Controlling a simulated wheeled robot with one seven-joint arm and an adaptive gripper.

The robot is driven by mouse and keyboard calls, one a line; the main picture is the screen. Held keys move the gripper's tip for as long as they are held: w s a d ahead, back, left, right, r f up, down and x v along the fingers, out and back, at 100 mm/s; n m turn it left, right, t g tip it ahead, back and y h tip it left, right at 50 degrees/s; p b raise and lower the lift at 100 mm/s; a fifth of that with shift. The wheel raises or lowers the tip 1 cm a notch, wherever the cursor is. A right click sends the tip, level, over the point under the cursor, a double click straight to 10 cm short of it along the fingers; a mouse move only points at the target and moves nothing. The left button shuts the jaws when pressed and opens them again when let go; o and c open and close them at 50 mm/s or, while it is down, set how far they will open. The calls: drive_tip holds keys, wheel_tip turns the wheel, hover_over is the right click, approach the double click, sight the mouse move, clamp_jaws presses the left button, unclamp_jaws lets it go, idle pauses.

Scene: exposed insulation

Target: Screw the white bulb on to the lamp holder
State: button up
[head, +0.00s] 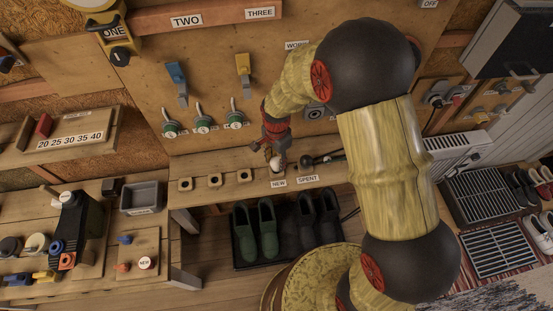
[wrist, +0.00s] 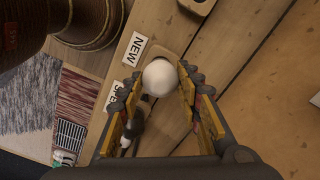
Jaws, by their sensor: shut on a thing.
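The white bulb (wrist: 160,78) is between the two fingers of my gripper (wrist: 165,84) in the wrist view, and both fingertips touch its sides. In the head view the white bulb (head: 276,163) shows just below my gripper (head: 275,150), over the shelf near the NEW label (head: 278,183). I cannot tell whether the bulb rests in its seat or is lifted. Small square wooden blocks with dark holes (head: 215,180) stand in a row on the shelf to the left; I cannot tell whether one is the lamp holder.
A dark round object (head: 306,161) lies by the SPENT label (head: 307,179), close to my gripper's right. Several green-based levers (head: 203,123) hang on the board above the shelf. Boots (head: 266,222) stand on a tray below. A grey bin (head: 143,197) sits on the left bench.

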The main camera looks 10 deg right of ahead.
sight(277, 159)
drive_tip(key=shift+f+b, duration=0.45)
drive_tip(key=shift+f, duration=0.45)
drive_tip(key=o, duration=0.7)
drive_tip(key=shift+o, duration=0.2)
wheel_tip(277, 159, up, 12)
drive_tip(key=shift+r, duration=0.1)
idle(0.5)
